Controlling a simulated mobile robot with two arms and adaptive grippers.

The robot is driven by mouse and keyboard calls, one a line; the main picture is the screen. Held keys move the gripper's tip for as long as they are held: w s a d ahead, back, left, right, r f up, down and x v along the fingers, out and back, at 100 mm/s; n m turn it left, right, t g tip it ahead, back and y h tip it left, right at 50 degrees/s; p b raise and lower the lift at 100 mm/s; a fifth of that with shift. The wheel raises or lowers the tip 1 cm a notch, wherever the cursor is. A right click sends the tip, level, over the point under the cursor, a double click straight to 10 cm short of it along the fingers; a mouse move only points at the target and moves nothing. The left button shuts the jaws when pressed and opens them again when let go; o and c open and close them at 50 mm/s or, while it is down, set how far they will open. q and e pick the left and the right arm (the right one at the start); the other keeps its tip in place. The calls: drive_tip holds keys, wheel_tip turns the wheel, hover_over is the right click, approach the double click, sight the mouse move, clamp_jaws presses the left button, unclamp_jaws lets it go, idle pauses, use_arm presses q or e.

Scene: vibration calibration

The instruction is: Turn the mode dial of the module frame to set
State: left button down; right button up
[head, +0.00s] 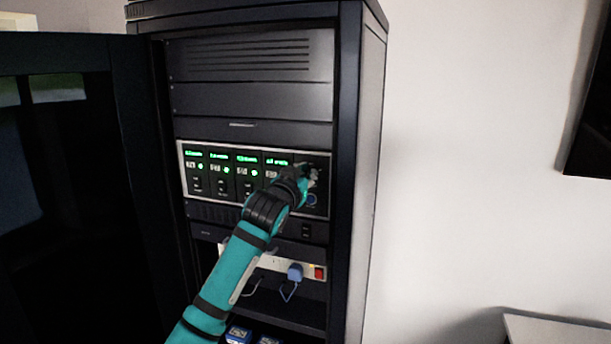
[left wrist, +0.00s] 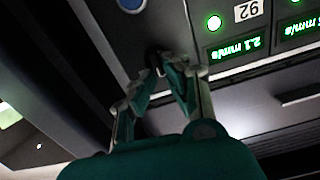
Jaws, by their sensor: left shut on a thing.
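The module frame (head: 181,168) is a silver-edged strip in the open rack, with several dark modules showing green readouts. Its far-right panel (head: 322,190) has no readout and carries a round blue button (head: 311,200). My left gripper (head: 309,173) is at the upper part of that panel and covers the mode dial in the head view. In the left wrist view, which is upside down, the fingertips of my left gripper (left wrist: 160,76) are closed on the small dark mode dial (left wrist: 152,58). The dial's setting cannot be read. My right gripper is not in view.
The rack's door (head: 70,180) stands open at the left. Below the frame are a white power strip (head: 270,262) with a blue plug (head: 295,271) and a red switch (head: 319,272). Small blue boxes (head: 238,335) lie at the bottom.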

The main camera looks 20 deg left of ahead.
use_arm(q)
drive_tip(key=m, duration=0.6)
drive_tip(key=shift+d+f, duration=0.1)
drive_tip(key=shift+d, duration=0.2)
drive_tip(key=m, duration=0.5)
drive_tip(key=shift+d+f, duration=0.2)
drive_tip(key=shift+d, duration=0.05)
drive_tip(key=c, duration=1.4)
unclamp_jaws()
